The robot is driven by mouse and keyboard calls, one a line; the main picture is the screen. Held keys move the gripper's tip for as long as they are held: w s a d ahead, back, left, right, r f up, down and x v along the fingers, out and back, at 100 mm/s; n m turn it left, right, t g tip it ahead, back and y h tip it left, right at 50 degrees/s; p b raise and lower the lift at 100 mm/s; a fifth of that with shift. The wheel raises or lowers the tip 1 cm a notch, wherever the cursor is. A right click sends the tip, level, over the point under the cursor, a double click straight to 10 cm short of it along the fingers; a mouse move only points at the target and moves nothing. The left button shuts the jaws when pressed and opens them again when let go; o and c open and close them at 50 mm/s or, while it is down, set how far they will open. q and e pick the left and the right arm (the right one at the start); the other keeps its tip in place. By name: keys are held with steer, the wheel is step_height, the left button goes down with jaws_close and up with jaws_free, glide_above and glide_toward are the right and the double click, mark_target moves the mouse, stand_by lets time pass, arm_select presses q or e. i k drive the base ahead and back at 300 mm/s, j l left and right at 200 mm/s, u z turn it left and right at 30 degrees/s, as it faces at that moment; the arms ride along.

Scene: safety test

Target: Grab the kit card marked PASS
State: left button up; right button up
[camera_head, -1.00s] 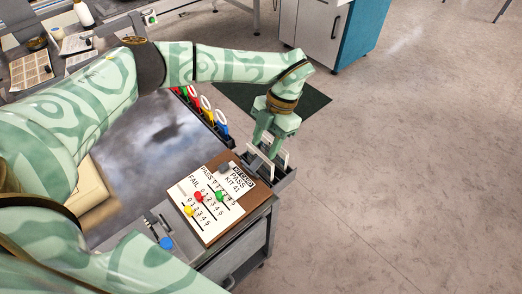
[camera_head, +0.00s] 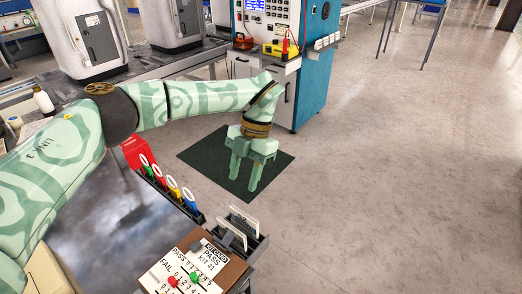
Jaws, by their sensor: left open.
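A white card (camera_head: 211,258) printed "PASS KIT 41" under a black header lies on a brown board at the bottom. It partly overlaps a white sheet (camera_head: 180,284) with PASS and FAIL number rows, cut by the lower edge. Pale cards (camera_head: 232,235) stand upright in a dark rack (camera_head: 254,249) just beyond the board; their faces are too oblique to read. My left gripper (camera_head: 243,187) is open and empty, fingers pointing down, apart from the rack and above it in the picture. My right gripper is out of view.
Red, green and blue-yellow tags (camera_head: 172,189) stand in a row along the bench edge. A dark green mat (camera_head: 205,155) lies on the floor behind my gripper. A teal and white cabinet (camera_head: 315,85) stands beyond. The floor at right is clear.

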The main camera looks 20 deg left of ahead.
mark_target(207, 257)
steer(key=k+l, duration=0.25)
steer(key=k, duration=0.2)
steer(key=k+l, duration=0.25)
steer(key=k, duration=0.25)
